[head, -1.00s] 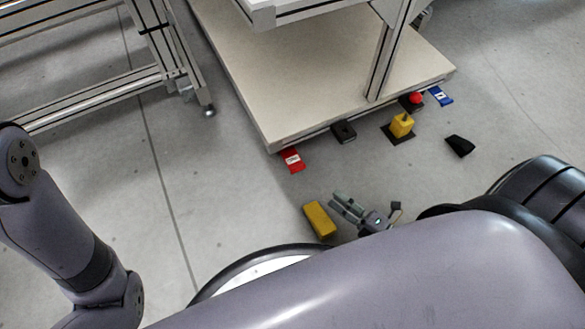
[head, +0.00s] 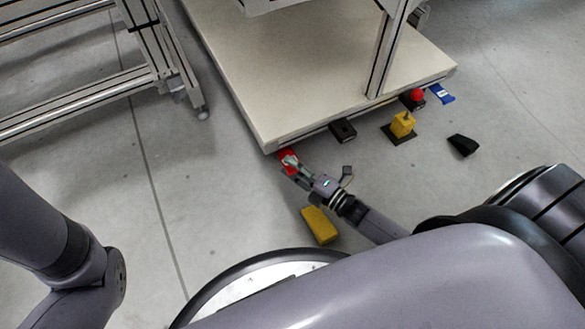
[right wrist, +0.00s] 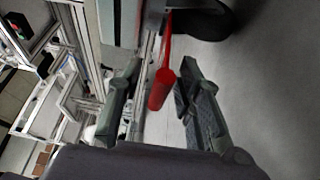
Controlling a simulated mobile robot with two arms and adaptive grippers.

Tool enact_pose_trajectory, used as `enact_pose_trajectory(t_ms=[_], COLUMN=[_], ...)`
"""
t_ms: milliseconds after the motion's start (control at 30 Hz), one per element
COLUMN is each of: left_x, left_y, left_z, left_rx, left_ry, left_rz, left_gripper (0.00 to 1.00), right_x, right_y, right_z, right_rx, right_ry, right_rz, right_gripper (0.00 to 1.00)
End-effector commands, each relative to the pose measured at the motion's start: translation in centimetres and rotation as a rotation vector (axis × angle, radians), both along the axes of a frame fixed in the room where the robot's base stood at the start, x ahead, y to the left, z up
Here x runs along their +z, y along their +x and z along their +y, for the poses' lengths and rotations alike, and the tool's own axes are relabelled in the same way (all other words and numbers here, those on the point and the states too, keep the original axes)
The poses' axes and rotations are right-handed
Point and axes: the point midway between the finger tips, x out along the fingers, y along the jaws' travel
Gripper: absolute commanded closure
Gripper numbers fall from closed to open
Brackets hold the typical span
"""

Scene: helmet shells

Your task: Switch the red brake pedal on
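The red brake pedal (head: 285,155) sits low at the front edge of the pale platform, partly hidden by my right gripper (head: 291,164). In the right wrist view the red pedal (right wrist: 161,90) shows as a thin red arm with a rounded red end. It lies between the two fingers of my right gripper (right wrist: 158,72), which are spread apart with gaps to the pedal on both sides. I cannot tell whether the gripper touches it. My left arm shows at the left of the head view, but its gripper is out of the picture.
A yellow block (head: 319,225) lies on the floor beside my right forearm. Along the platform (head: 320,90) are a black pedal (head: 343,130), a yellow device (head: 402,125), a red button (head: 417,95) and a blue pedal (head: 441,93). A black wedge (head: 463,145) lies on open floor.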

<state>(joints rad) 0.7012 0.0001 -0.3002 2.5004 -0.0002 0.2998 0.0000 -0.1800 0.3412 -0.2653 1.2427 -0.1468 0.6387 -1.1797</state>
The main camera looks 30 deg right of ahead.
Motion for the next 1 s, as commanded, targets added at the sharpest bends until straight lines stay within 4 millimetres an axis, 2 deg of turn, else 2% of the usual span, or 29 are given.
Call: enact_pose_trajectory(t_ms=[267,767,1000], left_x=[-0.04,-0.05,-0.04], left_y=[-0.02,-0.01,0.0], left_z=[-0.01,-0.02,-0.01], left_rx=[0.0,-0.001,0.0], left_ry=[0.0,0.0,0.0], left_rz=[-0.001,0.0,0.0], left_gripper=[0.67,0.67,0.67], right_x=[0.01,-0.03,-0.03], right_y=[0.13,0.1,0.09], right_z=[0.09,0.05,0.05], right_rx=[0.0,0.0,0.0], right_ry=[0.0,0.0,0.0], right_rz=[0.001,0.001,0.001], right_gripper=[0.67,1.0,1.0])
